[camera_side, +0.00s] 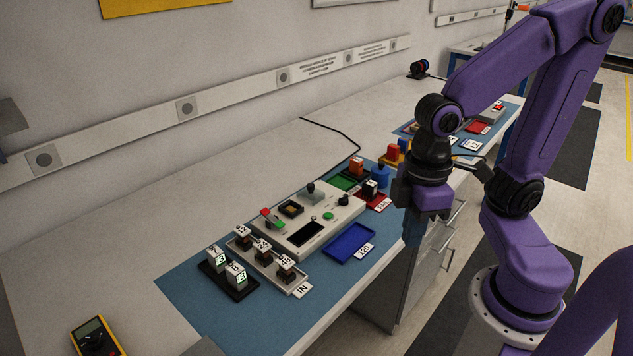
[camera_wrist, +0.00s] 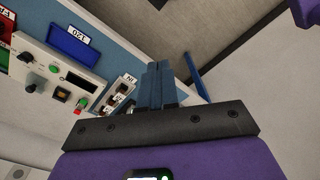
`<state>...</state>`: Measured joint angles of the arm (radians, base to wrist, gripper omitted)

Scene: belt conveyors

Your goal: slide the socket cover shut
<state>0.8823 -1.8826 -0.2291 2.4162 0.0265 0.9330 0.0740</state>
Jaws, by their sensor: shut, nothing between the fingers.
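The light grey control panel (camera_side: 270,238) lies on the blue mat. In it is a dark square recess with a tan inside (camera_side: 291,208), which looks like the socket; it also shows in the wrist view (camera_wrist: 60,94). I cannot clearly make out a separate cover or how far it is slid. A red and green part (camera_side: 271,217) sits on the panel left of the recess. My gripper (camera_side: 412,238) hangs in the air beyond the table's front edge, to the right of the panel and apart from it. Its blue fingers (camera_wrist: 160,85) are together and empty.
A blue tray (camera_side: 349,243) lies in front of the panel. A rack with several labelled blocks (camera_side: 267,259) and a black holder (camera_side: 228,275) stand to the left. Red and green trays with blocks are at the right. The bench behind the panel is mostly clear.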

